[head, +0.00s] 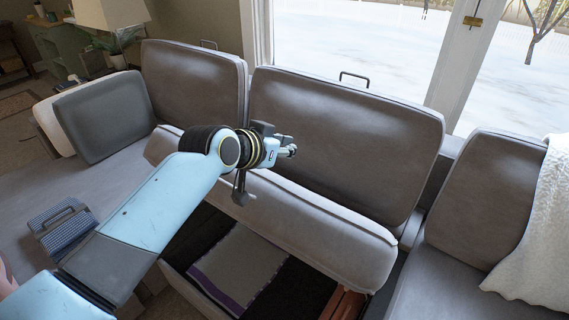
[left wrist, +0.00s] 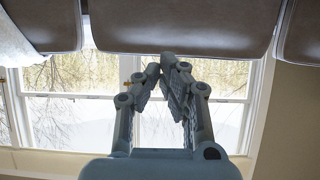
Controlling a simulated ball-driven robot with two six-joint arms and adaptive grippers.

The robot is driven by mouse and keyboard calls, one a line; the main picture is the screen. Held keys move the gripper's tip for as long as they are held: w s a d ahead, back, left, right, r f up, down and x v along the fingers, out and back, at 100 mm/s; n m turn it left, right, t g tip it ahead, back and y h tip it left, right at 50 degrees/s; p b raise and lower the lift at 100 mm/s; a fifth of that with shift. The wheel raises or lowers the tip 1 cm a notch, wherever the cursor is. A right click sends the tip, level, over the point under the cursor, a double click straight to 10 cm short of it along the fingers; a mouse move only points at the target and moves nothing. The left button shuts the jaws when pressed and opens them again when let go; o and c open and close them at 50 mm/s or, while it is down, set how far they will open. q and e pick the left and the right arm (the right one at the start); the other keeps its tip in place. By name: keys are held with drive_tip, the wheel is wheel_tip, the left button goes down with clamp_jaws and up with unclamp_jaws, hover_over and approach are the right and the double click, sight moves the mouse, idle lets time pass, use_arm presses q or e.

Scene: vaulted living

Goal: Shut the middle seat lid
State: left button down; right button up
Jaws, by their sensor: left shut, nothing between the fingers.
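The middle seat lid (head: 335,228) is a thick grey padded panel. It is raised above an open storage box (head: 325,287), in front of the middle backrest. Inside the box lies a grey cloth with a purple stripe (head: 232,268). My left gripper (head: 291,151) is shut and empty. It is over the lid's left part, in front of the backrest; I cannot tell whether it touches anything. In the left wrist view the closed fingers (left wrist: 168,64) point toward the window and a grey cushion's edge. My right gripper is not in view.
The middle backrest (head: 350,140) has a handle (head: 354,77) at its top. A white throw (head: 535,230) hangs over the right seat. The window (head: 370,45) is behind.

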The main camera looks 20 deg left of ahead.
sight(277, 200)
use_arm(q)
drive_tip(key=x, duration=0.3)
drive_tip(key=shift+w+f, duration=0.2)
drive_tip(key=shift+w, duration=0.15)
drive_tip(key=s, duration=0.1)
drive_tip(key=s+f, duration=0.2)
drive_tip(key=shift+a+p, duration=0.3)
drive_tip(key=shift+s+f, duration=0.1)
drive_tip(key=shift+s, duration=0.1)
drive_tip(key=shift+f, duration=0.1)
